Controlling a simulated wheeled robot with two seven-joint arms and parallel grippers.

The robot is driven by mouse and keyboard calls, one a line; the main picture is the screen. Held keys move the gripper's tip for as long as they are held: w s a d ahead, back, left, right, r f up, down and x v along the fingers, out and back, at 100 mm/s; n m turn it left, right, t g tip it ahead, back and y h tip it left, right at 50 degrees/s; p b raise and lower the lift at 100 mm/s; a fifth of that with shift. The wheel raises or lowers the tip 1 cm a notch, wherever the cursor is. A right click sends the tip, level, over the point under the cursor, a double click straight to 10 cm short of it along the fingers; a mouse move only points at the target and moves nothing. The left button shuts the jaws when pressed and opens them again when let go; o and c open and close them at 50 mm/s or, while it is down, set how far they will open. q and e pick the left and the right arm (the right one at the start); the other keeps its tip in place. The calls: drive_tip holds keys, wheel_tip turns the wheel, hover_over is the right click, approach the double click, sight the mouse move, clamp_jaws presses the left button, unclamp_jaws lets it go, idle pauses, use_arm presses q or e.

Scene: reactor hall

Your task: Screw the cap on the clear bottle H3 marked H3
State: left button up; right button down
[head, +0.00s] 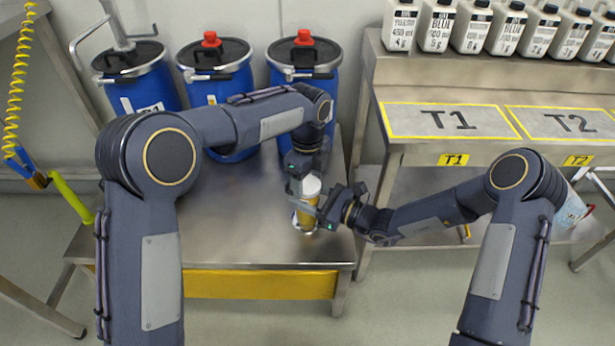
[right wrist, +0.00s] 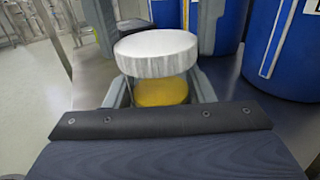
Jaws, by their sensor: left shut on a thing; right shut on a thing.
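The clear bottle (head: 307,218) with yellow contents stands upright at the front right of the steel table; I cannot read a mark on it. In the right wrist view the bottle (right wrist: 160,93) sits between the fingers of my right gripper (head: 316,209), which is shut on it from the right. The white cap (head: 312,186) is over the bottle top. My left gripper (head: 302,187) reaches down from above and is shut on the cap, which shows large in the right wrist view (right wrist: 157,50). Whether the cap touches the neck is hidden.
Blue drums (head: 218,92) stand along the back of the steel table (head: 230,215). At the right is a bench with marked areas T1 (head: 450,121) and T2 (head: 565,123), with several white bottles (head: 440,25) on its shelf. The table's left half is clear.

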use_arm(q)
drive_tip(key=m, duration=0.9)
drive_tip(key=shift+m, duration=0.4)
drive_tip(key=m, duration=0.2)
drive_tip(key=shift+m, duration=0.3)
drive_tip(key=m, duration=0.4)
drive_tip(key=shift+m, duration=0.4)
drive_tip(key=o, duration=0.9)
drive_tip(key=shift+o, duration=0.2)
drive_tip(key=shift+r, duration=2.25)
drive_tip(key=shift+c, duration=0.4)
